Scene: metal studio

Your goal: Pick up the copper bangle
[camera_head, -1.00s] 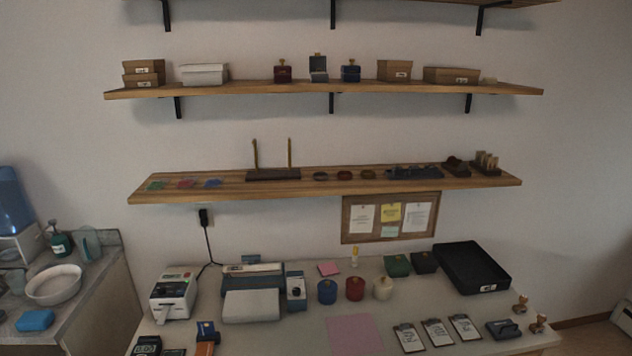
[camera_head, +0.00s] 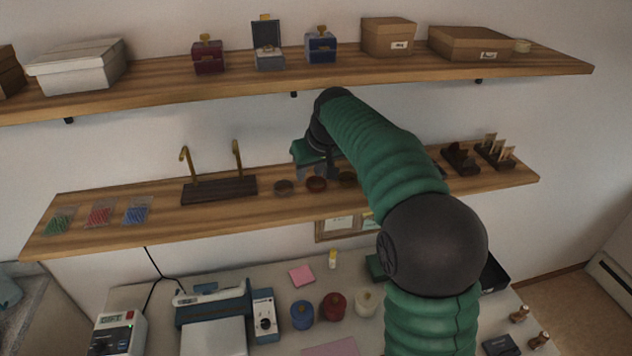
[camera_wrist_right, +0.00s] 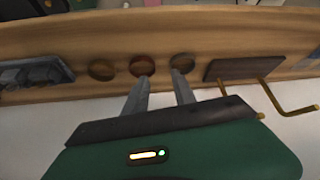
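Three bangles lie in a row on the lower wall shelf (camera_head: 90,222). The middle one is reddish-brown and looks like the copper bangle (camera_head: 316,184); it is also the middle ring in the right wrist view (camera_wrist_right: 141,66). A dark grey bangle (camera_head: 283,187) and a brass-coloured bangle (camera_head: 347,180) flank it. My right gripper (camera_wrist_right: 160,82) is open and empty. Its fingers point toward the shelf, and the tips appear just short of the copper and dark bangles. My left gripper is not in view.
A dark stand with two brass hooks (camera_head: 218,189) is left of the bangles. Small bead packets (camera_head: 98,213) lie farther left. Dark wooden holders (camera_head: 495,152) stand at the right end. The upper shelf (camera_head: 200,84) with boxes hangs above; a cluttered counter is below.

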